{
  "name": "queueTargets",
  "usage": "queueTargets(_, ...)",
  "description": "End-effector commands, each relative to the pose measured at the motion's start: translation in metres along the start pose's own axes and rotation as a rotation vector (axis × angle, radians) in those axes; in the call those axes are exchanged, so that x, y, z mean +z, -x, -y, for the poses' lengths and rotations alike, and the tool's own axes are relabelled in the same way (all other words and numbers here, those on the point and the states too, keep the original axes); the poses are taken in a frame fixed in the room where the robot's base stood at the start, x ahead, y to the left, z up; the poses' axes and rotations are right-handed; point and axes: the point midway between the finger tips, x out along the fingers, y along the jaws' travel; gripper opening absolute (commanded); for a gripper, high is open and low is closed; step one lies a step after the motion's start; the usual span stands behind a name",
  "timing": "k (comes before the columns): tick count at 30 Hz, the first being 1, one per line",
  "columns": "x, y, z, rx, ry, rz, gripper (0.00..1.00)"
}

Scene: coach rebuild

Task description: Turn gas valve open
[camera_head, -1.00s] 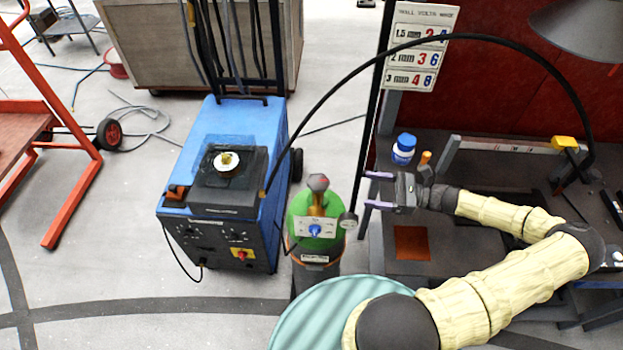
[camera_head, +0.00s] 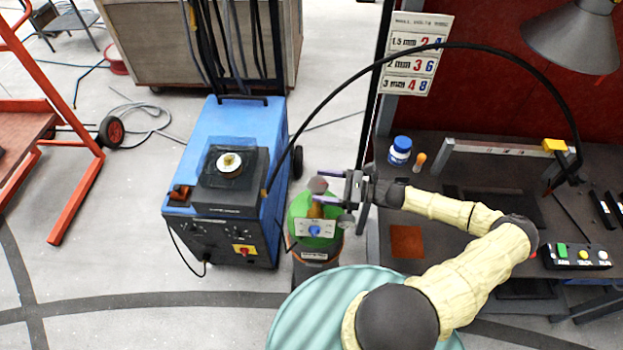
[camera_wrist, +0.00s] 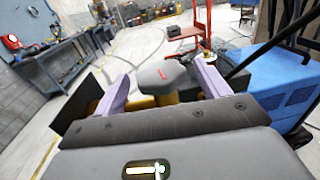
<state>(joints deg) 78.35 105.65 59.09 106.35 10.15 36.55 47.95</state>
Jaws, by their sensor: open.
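A green gas cylinder (camera_head: 299,205) stands upright in the head view, with a grey valve handle (camera_head: 318,184) on top and a white plate with a blue knob (camera_head: 314,231) on its front. My gripper (camera_head: 322,187) is open at the cylinder's top, reaching in from the right with its two purple fingers. In the wrist view, the grey valve handle with a red mark (camera_wrist: 165,76) lies between the purple fingers of my gripper (camera_wrist: 160,84). A gap shows at both sides of the handle there. The brass valve body is partly hidden behind the gripper.
A blue welding machine (camera_head: 262,150) stands just left of the cylinder. A black hose (camera_head: 400,52) arches over my arm. A dark workbench (camera_head: 480,150) with a blue-and-white bottle (camera_head: 400,151) is at the right. A teal drum (camera_head: 300,310) stands in front.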

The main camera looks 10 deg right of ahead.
Motion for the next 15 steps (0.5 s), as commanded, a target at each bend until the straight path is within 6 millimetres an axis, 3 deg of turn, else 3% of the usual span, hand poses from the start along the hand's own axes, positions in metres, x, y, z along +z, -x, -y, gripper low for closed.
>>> queueTargets(6, 0.003, -0.032, 0.0, 0.001, -0.002, 0.002, 0.75)
queueTargets(15, 0.0, -0.04, 0.0, -0.001, -0.001, -0.001, 0.75)
